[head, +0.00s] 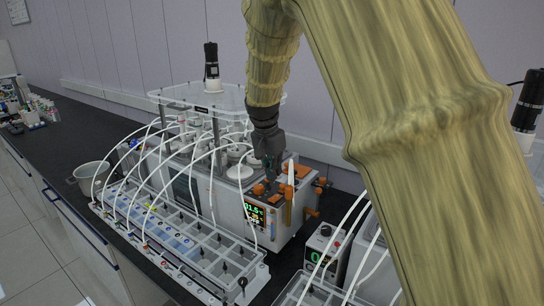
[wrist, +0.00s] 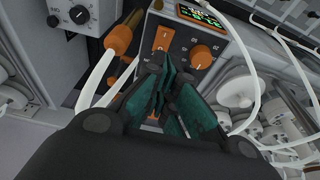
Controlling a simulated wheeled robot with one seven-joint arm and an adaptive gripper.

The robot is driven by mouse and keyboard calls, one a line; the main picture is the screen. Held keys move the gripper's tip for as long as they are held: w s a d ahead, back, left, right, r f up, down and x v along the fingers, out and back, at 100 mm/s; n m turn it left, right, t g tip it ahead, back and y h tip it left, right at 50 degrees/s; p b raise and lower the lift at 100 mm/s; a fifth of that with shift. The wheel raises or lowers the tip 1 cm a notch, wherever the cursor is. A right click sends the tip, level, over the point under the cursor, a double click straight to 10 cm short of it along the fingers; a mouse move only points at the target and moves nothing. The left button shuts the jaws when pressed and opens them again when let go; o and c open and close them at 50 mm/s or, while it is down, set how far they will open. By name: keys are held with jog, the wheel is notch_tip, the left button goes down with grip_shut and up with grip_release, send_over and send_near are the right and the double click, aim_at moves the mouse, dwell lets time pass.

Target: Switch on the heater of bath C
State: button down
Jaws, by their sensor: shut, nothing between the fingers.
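A bath heater unit (head: 262,215) with orange fittings and a lit display (head: 254,213) stands under my gripper (head: 270,165) in the head view. No letter is readable on it, so I cannot tell whether it is bath C. In the wrist view, its panel carries an orange rocker switch (wrist: 163,38) marked with a line, an orange knob (wrist: 201,57) and a green-lit display (wrist: 200,13). My gripper (wrist: 165,70) is shut and empty, its green-padded fingertips just below the switch in the picture. I cannot tell whether they touch the panel. The switch's lower part is hidden.
An orange hose fitting (wrist: 119,40) with a white tube sits left of the switch in the wrist view. A rack of tubed compartments (head: 185,245) lies in front of the bath. Another unit with a green display (head: 318,256) stands to the right. A bucket (head: 91,178) stands left.

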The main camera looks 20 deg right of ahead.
jog(key=p, duration=0.2)
send_over(276, 197)
jog(key=f, duration=0.4)
jog(key=shift+s+a+f, duration=0.2)
jog(key=shift+a+f, duration=0.1)
jog(key=shift+f, duration=0.05)
jog(key=shift+a+f+p, duration=0.1)
jog(key=shift+f+p, duration=0.2)
jog(key=shift+f, duration=0.65)
jog(key=shift+s, duration=0.1)
